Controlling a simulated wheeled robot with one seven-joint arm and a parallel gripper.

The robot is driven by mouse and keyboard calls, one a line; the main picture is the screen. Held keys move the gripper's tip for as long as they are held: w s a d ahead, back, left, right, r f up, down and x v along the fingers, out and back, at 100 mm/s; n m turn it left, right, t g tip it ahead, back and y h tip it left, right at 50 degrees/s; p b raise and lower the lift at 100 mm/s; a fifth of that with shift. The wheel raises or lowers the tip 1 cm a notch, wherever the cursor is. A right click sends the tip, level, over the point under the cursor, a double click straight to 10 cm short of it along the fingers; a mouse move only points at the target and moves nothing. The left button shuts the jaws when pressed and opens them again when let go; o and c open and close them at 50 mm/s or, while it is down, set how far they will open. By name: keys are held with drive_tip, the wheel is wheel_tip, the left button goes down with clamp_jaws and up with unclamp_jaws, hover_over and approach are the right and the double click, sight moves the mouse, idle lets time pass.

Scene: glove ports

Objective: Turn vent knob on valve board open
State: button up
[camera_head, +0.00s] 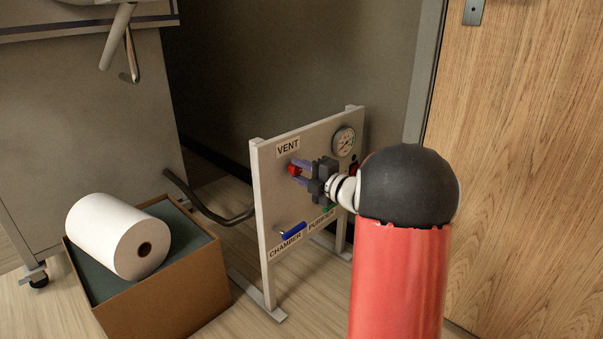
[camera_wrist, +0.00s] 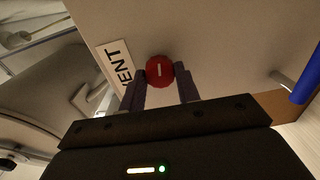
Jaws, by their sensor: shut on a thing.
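The valve board (camera_head: 275,205) is a grey upright panel on feet, with a VENT label (camera_head: 288,148) at its upper left. The red vent knob (camera_head: 294,170) sits just below that label. My gripper (camera_head: 300,172) reaches in from the right, with its fingers shut on the knob. In the wrist view the round red knob (camera_wrist: 160,71) lies between the two fingertips of my gripper (camera_wrist: 160,76). A white line mark shows on the knob's face. My arm hides part of the board's right side.
A blue handle (camera_head: 293,231) sits low on the board above the CHAMBER label, with a PURIFIER label beside it. A round gauge (camera_head: 344,141) is at the upper right. A cardboard box (camera_head: 183,287) carrying a white roll (camera_head: 107,232) stands left. A wooden door (camera_head: 520,130) is right.

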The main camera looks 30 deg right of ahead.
drive_tip(key=shift+f+n, duration=0.1)
drive_tip(key=shift+n, duration=0.4)
drive_tip(key=o, duration=1)
drive_tip(key=v, duration=0.8)
drive_tip(key=shift+w, duration=0.1)
